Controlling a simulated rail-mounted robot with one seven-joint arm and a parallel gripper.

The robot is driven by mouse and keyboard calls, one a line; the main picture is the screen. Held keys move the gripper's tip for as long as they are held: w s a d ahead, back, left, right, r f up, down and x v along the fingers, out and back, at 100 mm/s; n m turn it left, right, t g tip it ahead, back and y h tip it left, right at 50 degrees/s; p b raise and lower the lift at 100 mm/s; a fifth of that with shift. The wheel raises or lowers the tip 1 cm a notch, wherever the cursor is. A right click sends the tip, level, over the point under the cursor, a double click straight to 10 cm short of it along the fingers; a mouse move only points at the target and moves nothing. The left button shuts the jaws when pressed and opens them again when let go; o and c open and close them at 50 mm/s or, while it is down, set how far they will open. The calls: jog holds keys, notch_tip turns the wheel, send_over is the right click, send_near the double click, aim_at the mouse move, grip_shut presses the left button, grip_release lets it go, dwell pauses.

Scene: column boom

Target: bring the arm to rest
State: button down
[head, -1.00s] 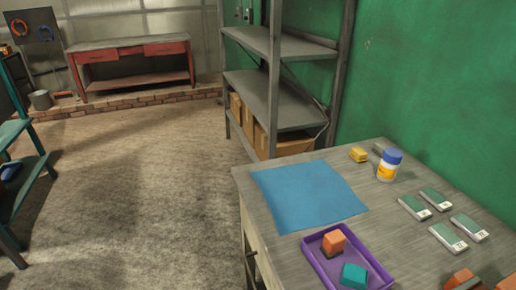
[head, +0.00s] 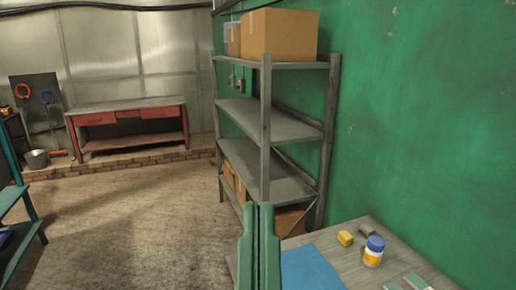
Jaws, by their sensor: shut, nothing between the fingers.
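The rest of my arm is below the frame.
The workbench (head: 345,232) at lower right bears a blue mat (head: 308,268), a yellow block (head: 345,238) and a blue-lidded jar (head: 373,252). A grey shelf (head: 265,130) with cartons stands behind. A red bench (head: 130,120) is far left. Open floor (head: 130,220) lies between.

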notch_tip(320, 180, up, 28)
jog(key=p, duration=2.3)
jog(key=shift+a+f, duration=0.15)
jog(key=shift+f, duration=0.1)
